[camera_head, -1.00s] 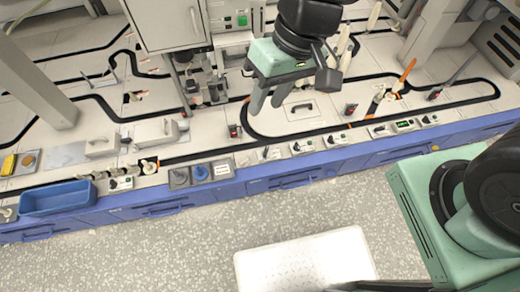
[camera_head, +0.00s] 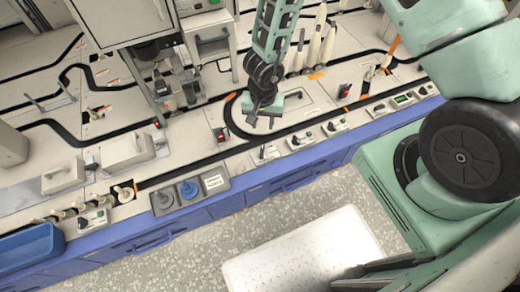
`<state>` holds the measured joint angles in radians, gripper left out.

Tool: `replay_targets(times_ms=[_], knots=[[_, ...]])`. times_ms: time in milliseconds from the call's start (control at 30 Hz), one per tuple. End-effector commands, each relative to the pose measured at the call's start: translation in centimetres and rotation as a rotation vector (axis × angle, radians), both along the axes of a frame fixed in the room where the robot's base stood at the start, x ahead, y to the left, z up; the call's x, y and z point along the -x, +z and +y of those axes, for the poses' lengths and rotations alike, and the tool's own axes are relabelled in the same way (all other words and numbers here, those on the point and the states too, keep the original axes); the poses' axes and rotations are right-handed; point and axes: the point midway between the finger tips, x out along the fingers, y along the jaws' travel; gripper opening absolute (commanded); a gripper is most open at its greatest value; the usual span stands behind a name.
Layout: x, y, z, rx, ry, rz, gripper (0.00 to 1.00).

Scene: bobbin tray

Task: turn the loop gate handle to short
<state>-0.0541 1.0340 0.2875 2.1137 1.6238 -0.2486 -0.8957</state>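My gripper (camera_head: 262,120) points down over the bench, near the rounded bend of the black track loop (camera_head: 232,118). Its two fingers look apart, with nothing seen between them. A small upright lever (camera_head: 263,152) stands on a pale plate at the bench's front edge, just below my gripper in the picture. I cannot tell for sure whether this is the loop gate handle, and no "short" marking is readable. My gripper appears apart from the lever.
Small switch boxes (camera_head: 301,140) line the front edge. White bobbins (camera_head: 328,42) stand behind my gripper. A blue tray (camera_head: 28,243) is at left.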

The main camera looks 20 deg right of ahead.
Motion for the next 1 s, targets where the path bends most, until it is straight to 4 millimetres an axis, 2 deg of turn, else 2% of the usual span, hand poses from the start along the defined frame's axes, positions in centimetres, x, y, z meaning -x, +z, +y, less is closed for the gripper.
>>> replay_targets(times_ms=[33, 600, 800, 1000], knots=[[0.1, -1.5, 0.0, 0.0, 0.002, 0.002, 0.35], [0.1, -12.7, 0.0, -0.002, 0.001, 0.002, 0.35], [0.1, -15.0, 0.0, -0.002, 0.001, 0.001, 0.35], [0.0, -15.8, 0.1, -0.002, 0.002, 0.0, 0.35]])
